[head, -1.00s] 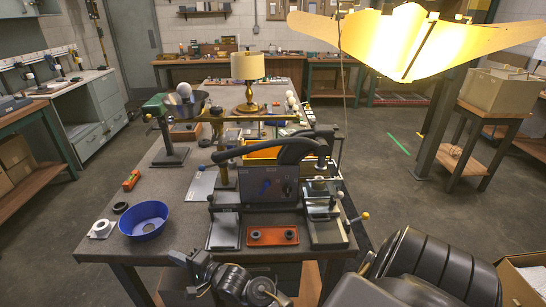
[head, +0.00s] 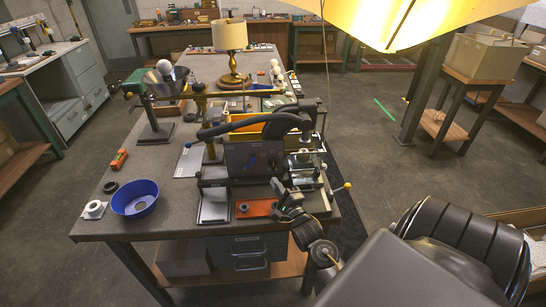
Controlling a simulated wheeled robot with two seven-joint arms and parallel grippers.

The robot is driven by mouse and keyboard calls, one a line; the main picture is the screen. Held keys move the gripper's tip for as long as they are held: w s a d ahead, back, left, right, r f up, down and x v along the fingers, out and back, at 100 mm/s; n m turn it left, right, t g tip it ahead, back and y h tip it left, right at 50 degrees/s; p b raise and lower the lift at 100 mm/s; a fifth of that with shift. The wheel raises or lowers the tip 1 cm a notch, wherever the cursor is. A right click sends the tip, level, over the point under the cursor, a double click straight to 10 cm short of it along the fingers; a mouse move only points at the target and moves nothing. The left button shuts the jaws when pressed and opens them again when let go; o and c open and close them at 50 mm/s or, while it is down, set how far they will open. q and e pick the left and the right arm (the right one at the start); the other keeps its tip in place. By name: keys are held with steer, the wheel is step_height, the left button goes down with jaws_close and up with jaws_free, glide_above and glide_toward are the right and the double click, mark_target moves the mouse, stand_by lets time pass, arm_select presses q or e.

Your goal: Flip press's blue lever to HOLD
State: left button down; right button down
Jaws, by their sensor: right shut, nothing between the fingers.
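The press stands near the table's front edge, with a dark upright panel (head: 238,165) and long black handles (head: 235,127) above it. A small blue lever (head: 252,160) shows on the panel face, tilted. I cannot read its markings at this size. My right gripper (head: 279,190) is shut and empty, in front of the panel's lower right side. It is below and right of the blue lever in the picture and looks apart from it. It partly hides the orange-red tray (head: 248,209) at the press's foot. My left gripper is not in view.
A blue bowl (head: 135,199), a white roll (head: 94,209) and an orange tool (head: 119,160) lie on the table's left. A brass table lamp (head: 230,37) stands farther back. A large yellow lampshade (head: 400,18) hangs at upper right. The table's left front (head: 175,213) has bare room.

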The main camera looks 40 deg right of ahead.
mark_target(259, 157)
steer(key=shift+d, duration=0.1)
steer(key=p+x, duration=0.2)
steer(key=x, duration=0.8)
steer(key=shift+f+p, duration=0.15)
steer(key=shift+p, duration=0.15)
steer(key=shift+w, duration=0.1)
steer(key=shift+n, duration=0.3)
